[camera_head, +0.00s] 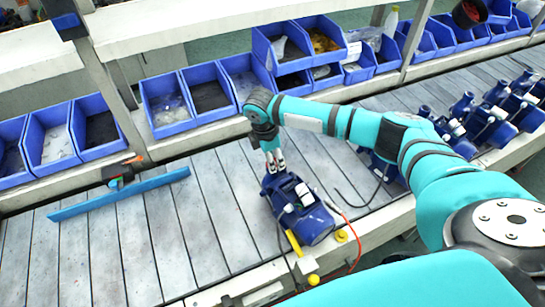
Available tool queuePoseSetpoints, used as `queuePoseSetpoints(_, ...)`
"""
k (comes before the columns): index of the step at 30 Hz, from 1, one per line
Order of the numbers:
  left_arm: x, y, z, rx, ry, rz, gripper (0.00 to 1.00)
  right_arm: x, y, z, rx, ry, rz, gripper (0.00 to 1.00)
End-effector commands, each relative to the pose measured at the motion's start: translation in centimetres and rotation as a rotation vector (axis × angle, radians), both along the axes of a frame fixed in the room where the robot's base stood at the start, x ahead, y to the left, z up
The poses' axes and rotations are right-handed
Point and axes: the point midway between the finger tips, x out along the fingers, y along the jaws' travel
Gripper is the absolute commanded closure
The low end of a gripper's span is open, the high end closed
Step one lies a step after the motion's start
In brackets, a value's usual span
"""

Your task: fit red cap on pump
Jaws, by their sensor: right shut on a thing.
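A blue pump (312,225) sits on the grey slatted line near its front edge. My right gripper (275,165) points down at the pump's far left end, with its fingertips at or just above the housing. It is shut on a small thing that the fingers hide. I cannot make out a red cap in this view, nor whether the held thing touches the pump. My left gripper is not in view.
Several more blue pumps (464,104) stand at the right. A blue bar (120,195) and an orange-and-black tool (121,172) lie at the left. Blue bins (54,147) line the back. A red cable (358,245) and a yellow knob (341,236) are by the front edge.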

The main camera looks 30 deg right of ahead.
Motion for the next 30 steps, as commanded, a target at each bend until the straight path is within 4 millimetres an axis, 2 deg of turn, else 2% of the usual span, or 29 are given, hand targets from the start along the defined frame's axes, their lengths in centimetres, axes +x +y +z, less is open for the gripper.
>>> queuePoseSetpoints(29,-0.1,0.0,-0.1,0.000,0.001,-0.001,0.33,0.0,0.0,-1.0,-0.001,0.001,0.000,0.71)
queuePoseSetpoints(30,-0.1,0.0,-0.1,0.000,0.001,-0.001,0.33,0.0,0.0,-1.0,-0.001,0.001,0.000,0.54)
